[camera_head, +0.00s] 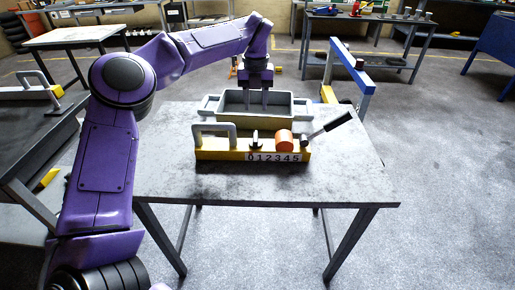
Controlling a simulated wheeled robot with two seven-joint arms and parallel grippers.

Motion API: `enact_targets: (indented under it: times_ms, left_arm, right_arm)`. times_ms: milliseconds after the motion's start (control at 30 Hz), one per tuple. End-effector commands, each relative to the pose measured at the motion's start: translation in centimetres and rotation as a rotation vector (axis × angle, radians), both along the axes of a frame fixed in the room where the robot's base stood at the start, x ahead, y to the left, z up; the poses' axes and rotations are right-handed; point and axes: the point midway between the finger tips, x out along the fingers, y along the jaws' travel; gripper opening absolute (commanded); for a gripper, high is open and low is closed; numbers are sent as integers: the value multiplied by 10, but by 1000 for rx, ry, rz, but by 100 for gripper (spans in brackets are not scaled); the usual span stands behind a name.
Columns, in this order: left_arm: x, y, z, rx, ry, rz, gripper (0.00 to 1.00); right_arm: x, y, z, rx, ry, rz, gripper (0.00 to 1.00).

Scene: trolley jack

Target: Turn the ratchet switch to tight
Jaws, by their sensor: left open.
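A yellow block (225,154) with a grey handle on its left and the figures 012345 on its front sits on the grey table. On it are a small black-and-metal piece (256,139), an orange round part (284,140) and a black-gripped lever (334,122) slanting up to the right. Which of these is the ratchet switch I cannot tell for sure. My left gripper (257,100) points down, open, over the grey tray behind the block. It is apart from the block. My right gripper is not in view.
The grey tray (217,103) with end handles stands behind the yellow block. The front of the table (270,186) is bare. A blue, white and yellow frame (350,77) stands behind the table's right side. Other workbenches (75,36) stand farther back.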

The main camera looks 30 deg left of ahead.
Motion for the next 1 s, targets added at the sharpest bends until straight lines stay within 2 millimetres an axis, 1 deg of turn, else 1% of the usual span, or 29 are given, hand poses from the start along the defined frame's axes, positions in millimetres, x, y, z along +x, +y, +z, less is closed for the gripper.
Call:
enact_targets:
  times_ms: [33, 100, 167, 267, 500, 600, 700, 767, 1000]
  left_arm:
    - [0, 0, -18, 0, -1, 0, 43]
    - [0, 0, -23, 0, -1, 0, 43]
    - [0, 0, -26, 0, 0, 0, 43]
    - [-1, 1, -39, -1, 3, 0, 43]
    - [-2, 1, -92, -1, 3, 1, 43]
    - [-2, 2, -109, 0, 2, 3, 43]
    - [-2, 2, -119, -1, 1, 3, 43]
    - [-2, 2, -123, -1, -1, 3, 43]
    - [-2, 2, -125, -1, -1, 4, 43]
  right_arm:
    - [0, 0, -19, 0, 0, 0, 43]
    - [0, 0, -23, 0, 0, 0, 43]
    - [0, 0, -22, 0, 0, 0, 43]
    - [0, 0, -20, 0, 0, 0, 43]
    - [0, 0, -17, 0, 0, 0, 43]
    - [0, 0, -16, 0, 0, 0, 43]
    - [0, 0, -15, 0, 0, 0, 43]
    - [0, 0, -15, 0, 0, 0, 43]
    - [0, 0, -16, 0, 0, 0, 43]
